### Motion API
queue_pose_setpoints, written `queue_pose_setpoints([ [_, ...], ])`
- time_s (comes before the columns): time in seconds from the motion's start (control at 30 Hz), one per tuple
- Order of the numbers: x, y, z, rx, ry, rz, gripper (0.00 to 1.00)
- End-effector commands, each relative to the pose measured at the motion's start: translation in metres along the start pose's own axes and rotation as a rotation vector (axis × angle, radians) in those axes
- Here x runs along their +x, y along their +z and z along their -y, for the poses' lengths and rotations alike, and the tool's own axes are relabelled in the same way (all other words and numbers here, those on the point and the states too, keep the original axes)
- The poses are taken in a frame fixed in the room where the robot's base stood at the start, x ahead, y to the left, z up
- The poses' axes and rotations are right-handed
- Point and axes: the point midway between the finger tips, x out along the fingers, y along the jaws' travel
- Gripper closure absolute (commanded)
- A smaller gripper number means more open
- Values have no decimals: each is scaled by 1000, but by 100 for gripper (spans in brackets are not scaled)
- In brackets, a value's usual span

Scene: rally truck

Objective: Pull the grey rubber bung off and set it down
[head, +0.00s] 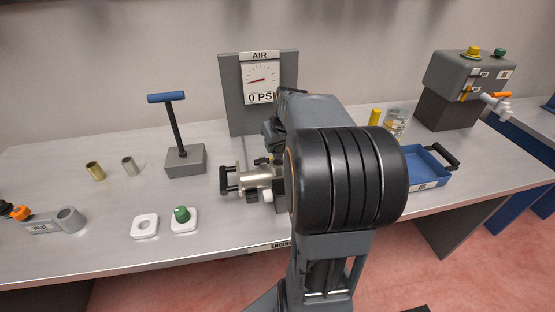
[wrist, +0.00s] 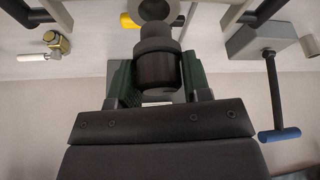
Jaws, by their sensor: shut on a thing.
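The grey rubber bung (wrist: 157,68) is a dark, stepped cylinder in the middle of the wrist view. My gripper (wrist: 158,76) is shut on it, with a green-padded finger on each side. Its narrower end points toward a grey round fitting (wrist: 158,7) at the top edge. I cannot tell whether the bung touches that fitting or stands clear of it. In the head view my arm covers the bung and most of the gripper. A metal pipe piece with a black handle (head: 254,180) shows just left of my arm.
An air gauge panel (head: 238,100) stands behind. A blue-handled lever on a grey block (head: 186,160), two small cylinders, and white pads (head: 145,227), one with a green knob, are on the left. A blue tray (head: 425,165) is on the right. Bare bench (head: 85,205) lies at left.

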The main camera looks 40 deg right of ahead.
Motion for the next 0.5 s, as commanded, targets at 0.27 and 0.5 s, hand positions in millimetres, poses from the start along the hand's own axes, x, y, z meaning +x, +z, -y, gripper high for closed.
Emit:
queue_pose_setpoints([
  [0.27, -18, -8, 0, 0, 1, -2, 100],
  [0.5, -31, -13, 0, -1, 1, -2, 100],
])
